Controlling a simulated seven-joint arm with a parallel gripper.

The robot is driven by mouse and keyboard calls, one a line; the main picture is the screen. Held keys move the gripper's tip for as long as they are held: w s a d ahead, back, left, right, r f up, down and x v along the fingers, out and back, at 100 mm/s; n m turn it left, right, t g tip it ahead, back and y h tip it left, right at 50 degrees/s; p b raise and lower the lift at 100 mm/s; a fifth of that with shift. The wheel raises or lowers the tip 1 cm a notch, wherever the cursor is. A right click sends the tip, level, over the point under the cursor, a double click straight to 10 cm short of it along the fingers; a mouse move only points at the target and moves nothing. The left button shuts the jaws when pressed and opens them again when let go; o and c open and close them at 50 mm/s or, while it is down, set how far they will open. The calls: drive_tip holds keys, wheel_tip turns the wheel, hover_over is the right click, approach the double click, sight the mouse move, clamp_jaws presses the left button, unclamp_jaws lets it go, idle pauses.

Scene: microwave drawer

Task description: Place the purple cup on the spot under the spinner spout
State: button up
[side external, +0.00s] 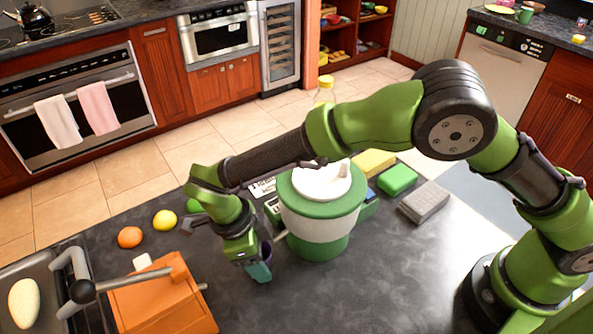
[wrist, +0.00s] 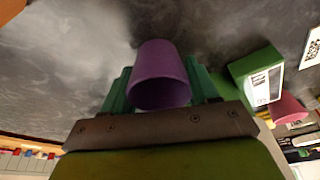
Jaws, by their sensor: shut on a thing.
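The purple cup (wrist: 160,65) is held between the two green fingers of my gripper (wrist: 160,88) in the wrist view, with its wider opening toward the palm. In the side view my gripper (side external: 259,270) points down at the left of the spinner, and the fingers mostly hide the cup. The spinner (side external: 322,228) is a round green and white drum with a white top, standing on the dark counter. A pale spout (side external: 281,236) sticks out from its left side, close beside my gripper. The spot under the spout is hard to make out.
A sink (side external: 40,275) is at far left. A green sponge (side external: 397,179) and grey block (side external: 424,202) lie right of the spinner. The front counter is clear.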

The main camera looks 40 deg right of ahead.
drive_tip(key=shift+f, duration=0.55)
drive_tip(key=o, duration=1)
drive_tip(key=shift+f, duration=0.1)
drive_tip(key=shift+o, duration=0.2)
